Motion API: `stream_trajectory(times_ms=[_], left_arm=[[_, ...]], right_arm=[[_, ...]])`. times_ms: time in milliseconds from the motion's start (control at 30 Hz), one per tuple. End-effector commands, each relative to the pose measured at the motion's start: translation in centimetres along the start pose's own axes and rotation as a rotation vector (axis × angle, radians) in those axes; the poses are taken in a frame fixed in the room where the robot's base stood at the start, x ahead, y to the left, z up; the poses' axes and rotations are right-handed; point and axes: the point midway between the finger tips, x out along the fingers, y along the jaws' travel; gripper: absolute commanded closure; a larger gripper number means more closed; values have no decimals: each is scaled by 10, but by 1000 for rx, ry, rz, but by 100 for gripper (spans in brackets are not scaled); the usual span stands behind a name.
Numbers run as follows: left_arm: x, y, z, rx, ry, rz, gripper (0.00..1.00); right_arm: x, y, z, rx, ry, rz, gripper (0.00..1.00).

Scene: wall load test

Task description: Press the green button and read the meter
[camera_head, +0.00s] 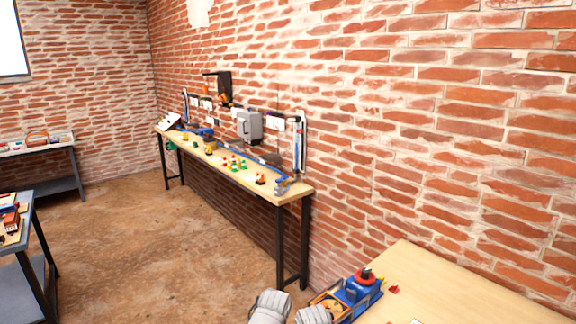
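I cannot make out a green button or a meter face with certainty. A grey box (249,126) is mounted on the brick wall above the long bench; its front is too small to read. A blue device with a red and black top (360,287) stands on the near wooden table at the lower right. I cannot tell whether it has a button or meter.
The long wooden bench (295,191) along the wall holds several small coloured pieces. Other tables stand at the left (40,187). The brown floor (170,240) between is clear.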

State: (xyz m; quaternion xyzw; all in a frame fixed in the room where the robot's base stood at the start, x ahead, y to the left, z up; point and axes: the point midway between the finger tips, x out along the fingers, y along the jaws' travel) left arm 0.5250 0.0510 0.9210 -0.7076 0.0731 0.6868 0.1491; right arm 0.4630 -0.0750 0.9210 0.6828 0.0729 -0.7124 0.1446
Motion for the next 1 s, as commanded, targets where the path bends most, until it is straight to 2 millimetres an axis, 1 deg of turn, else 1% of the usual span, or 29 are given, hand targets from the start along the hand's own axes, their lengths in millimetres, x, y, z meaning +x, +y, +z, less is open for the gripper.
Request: stream_trajectory(times_ms=[33, 67, 600, 633, 1000], left_arm=[[0, 0, 0, 0, 0, 0, 14], [0, 0, 0, 0, 0, 0, 14], [0, 0, 0, 0, 0, 0, 14], [0, 0, 0, 0, 0, 0, 14], [0, 0, 0, 0, 0, 0, 14]], right_arm=[[0, 0, 0, 0, 0, 0, 34], [0, 0, 0, 0, 0, 0, 37], [0, 0, 0, -1, 0, 0, 98], [0, 0, 0, -1, 0, 0, 100], [0, 0, 0, -1, 0, 0, 100]])
